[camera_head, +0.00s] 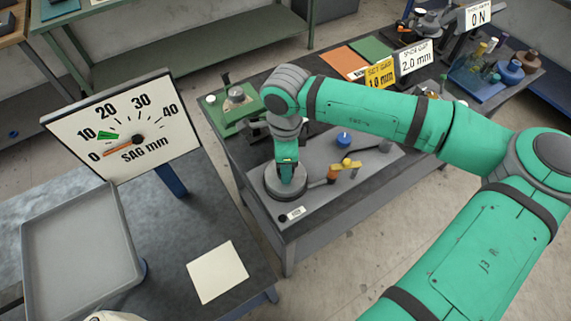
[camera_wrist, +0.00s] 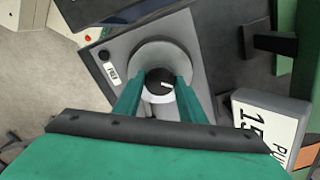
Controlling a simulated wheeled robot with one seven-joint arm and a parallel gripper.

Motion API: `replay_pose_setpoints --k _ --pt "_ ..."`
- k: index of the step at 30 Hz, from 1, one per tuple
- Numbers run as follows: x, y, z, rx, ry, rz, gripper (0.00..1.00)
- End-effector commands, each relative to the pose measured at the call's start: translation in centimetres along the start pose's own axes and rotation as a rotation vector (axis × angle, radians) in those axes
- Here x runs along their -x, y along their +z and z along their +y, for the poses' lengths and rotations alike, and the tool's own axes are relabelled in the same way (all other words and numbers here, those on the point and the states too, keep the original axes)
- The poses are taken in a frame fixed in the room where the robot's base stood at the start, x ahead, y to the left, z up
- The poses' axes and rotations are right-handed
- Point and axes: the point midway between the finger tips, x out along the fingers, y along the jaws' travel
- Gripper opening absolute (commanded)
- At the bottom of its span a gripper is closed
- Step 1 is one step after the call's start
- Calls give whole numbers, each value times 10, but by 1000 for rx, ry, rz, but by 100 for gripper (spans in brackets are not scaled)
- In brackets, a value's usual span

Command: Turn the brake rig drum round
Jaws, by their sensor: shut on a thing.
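The brake rig drum (camera_head: 273,187) is a dark grey round drum on a grey plate at the near corner of the dark workbench. It also shows in the wrist view as a grey disc (camera_wrist: 183,60) with an upright post (camera_wrist: 160,106) at its middle. The post has a dark top with a small white mark. My gripper (camera_head: 287,175) points down over the drum. In the wrist view its two green fingers (camera_wrist: 156,90) stand on either side of the post and are shut on it. The arm hides part of the drum's back.
A green fixture (camera_head: 235,104) stands behind left. Signs (camera_head: 379,74) stand at the back. A sag dial (camera_head: 124,128) and grey tray (camera_head: 78,246) occupy the left table.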

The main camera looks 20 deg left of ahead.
Motion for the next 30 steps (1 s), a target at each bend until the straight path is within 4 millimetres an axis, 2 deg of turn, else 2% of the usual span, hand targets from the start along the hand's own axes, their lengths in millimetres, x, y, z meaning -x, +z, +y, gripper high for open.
replay_pose_setpoints --k 21,30 --pt "1 0 -1 -676 -2 0 15" --pt "1 0 -1 -911 -3 0 15"
